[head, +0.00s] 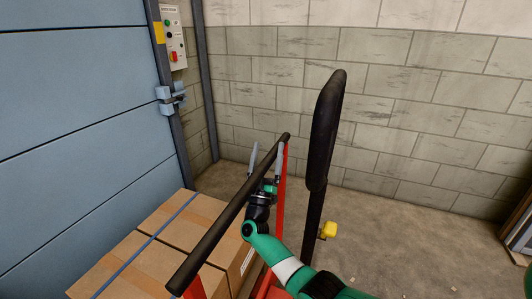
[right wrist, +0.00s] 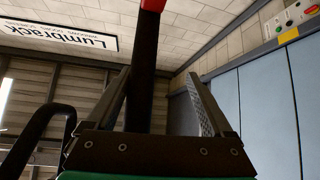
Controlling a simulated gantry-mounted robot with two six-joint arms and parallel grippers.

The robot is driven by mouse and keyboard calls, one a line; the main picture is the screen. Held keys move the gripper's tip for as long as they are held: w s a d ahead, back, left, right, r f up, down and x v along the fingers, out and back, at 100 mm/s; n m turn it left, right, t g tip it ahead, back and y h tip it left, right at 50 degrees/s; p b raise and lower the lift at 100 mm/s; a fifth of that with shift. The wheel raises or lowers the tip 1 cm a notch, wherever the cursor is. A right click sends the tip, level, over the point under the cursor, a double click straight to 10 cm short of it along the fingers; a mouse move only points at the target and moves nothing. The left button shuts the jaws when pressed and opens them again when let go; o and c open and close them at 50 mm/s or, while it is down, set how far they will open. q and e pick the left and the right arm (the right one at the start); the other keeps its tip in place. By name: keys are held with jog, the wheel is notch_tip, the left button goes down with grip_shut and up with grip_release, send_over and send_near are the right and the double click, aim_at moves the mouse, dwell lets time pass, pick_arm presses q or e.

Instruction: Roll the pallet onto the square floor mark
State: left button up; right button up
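Strapped cardboard cartons (head: 150,240) stand at the lower left in the head view. The pallet under them is hidden, and no square floor mark shows. A black push bar (head: 225,220) on red uprights (head: 281,200) runs along the cartons' near side. My right gripper (head: 266,163) is open at the bar's far part, with its fingers on either side of it. In the right wrist view the black bar (right wrist: 141,75) with a red end passes between the two spread fingers, with gaps visible. I cannot tell whether it touches the palm. My left gripper is out of view.
A tall black rounded handle (head: 325,130) stands right of the bar, with a yellow part (head: 328,231) low beside it. A blue panelled door (head: 80,110) with a control box (head: 173,40) is at left. Bare concrete floor (head: 410,240) lies at right before a block wall.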

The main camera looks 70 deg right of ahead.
jog(key=shift+w+a+f+n+t, duration=0.15)
jog(key=shift+w+n+t, duration=0.25)
jog(key=p+v, duration=0.1)
jog(key=v, duration=1)
jog(key=shift+s+a+p, duration=0.2)
jog(key=shift+a+p, duration=0.05)
jog(key=shift+p, duration=0.1)
